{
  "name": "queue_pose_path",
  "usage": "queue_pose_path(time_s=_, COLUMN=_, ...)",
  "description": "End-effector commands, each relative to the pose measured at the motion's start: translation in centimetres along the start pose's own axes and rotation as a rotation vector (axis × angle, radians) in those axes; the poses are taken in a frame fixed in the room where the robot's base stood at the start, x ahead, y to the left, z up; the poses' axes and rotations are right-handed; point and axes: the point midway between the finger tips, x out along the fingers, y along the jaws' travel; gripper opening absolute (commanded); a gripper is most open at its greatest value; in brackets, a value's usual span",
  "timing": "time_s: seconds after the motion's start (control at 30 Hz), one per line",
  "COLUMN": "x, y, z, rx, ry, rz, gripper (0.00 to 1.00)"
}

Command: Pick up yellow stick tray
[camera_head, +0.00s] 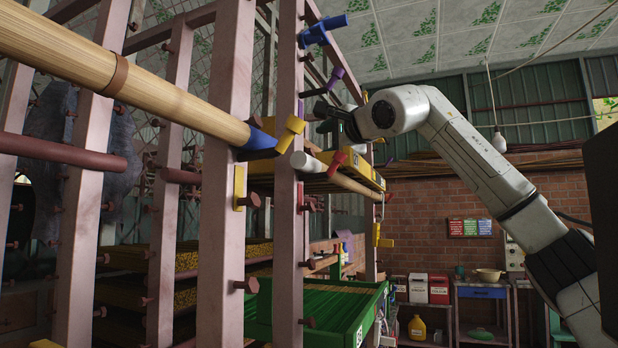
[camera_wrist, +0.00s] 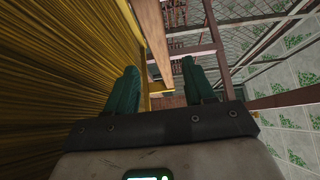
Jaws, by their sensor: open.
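The yellow stick tray (camera_head: 367,170) rests high on the rack in the head view, partly hidden behind a post and colored pegs. In the wrist view, its long thin sticks (camera_wrist: 50,60) fill the left side. My gripper (camera_head: 326,115) is just above the tray in the head view, with its dark green fingers pointing left. In the wrist view, my gripper (camera_wrist: 158,70) is open, with its fingers apart and nothing clearly held between them. The left finger overlaps the tray's side in that view; I cannot tell whether they touch.
Rack posts (camera_head: 289,250) with pegs stand close to my gripper. A long wooden pole (camera_head: 130,85) crosses at upper left. A green tray (camera_head: 335,310) sits lower on the rack. A brown beam (camera_wrist: 153,45) shows beyond the fingers. A table (camera_head: 482,293) stands at the back right.

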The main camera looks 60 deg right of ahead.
Motion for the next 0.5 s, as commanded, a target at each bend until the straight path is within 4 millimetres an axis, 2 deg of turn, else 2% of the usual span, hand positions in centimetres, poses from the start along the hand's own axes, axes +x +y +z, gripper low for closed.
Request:
queue_pose_path(time_s=0.23, x=1.9, y=-0.3, z=0.0, rx=0.002, ry=-0.002, rz=0.000, gripper=0.53)
queue_pose_path(time_s=0.5, x=5.5, y=-0.2, z=-0.1, rx=0.002, ry=-0.002, rz=0.001, gripper=0.53)
